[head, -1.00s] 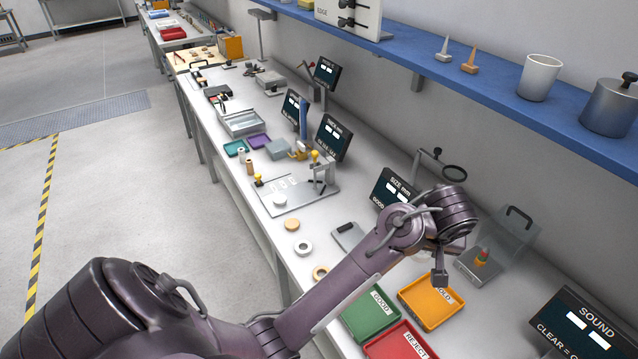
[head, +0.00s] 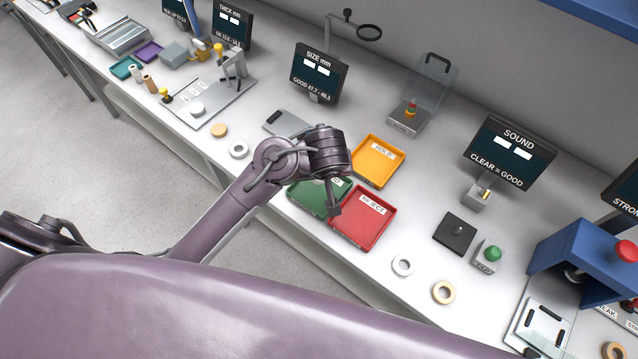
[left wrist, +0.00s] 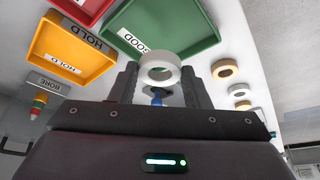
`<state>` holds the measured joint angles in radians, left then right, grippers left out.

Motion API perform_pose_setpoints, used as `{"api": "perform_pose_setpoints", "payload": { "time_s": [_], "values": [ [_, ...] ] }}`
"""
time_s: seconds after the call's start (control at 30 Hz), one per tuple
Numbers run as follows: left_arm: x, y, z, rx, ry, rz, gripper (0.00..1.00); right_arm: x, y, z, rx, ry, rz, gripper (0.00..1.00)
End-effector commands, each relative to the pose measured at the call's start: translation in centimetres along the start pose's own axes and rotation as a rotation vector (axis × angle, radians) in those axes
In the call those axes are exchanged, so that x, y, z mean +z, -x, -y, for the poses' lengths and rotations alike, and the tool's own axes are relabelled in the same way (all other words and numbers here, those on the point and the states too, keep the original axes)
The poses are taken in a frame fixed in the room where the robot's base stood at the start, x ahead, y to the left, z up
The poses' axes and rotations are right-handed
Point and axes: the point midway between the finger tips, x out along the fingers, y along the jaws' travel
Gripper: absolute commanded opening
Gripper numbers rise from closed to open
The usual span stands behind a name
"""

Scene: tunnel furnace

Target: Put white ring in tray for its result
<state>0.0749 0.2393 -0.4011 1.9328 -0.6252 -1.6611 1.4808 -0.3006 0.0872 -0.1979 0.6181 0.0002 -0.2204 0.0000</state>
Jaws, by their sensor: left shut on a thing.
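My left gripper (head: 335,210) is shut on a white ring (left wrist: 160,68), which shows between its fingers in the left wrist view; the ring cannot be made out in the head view. The gripper hangs over the border between the green GOOD tray (head: 310,203) and the red REJECT tray (head: 375,225). The orange HOLD tray (head: 378,165) is just behind them. All three trays look empty where visible; my arm hides part of the green one. In the left wrist view the green tray (left wrist: 180,42) lies beyond the ring. My right gripper is not in view.
Other rings lie on the table, including white ones (head: 238,150) (head: 403,265) and tan ones (head: 219,130) (head: 443,292). The SIZE display (head: 320,72) and SOUND display (head: 512,150) stand behind. A dark pad (head: 455,234) and a green-button box (head: 490,256) are to the right.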

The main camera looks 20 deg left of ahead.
Motion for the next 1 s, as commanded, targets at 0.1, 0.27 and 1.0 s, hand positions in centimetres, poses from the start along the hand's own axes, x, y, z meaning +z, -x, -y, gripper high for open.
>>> {"api": "perform_pose_setpoints", "payload": {
  "time_s": [0.1,0.27,1.0],
  "values": [
    [0.6,-1.4,0.0,0.000,-0.001,-0.001,0.21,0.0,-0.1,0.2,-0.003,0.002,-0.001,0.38],
    [1.1,-2.7,0.0,-0.001,-0.001,-0.001,0.21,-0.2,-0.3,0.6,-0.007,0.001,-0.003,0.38],
    [2.5,-6.1,0.0,0.001,0.002,0.000,0.53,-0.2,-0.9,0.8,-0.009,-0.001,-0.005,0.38]
  ]
}}
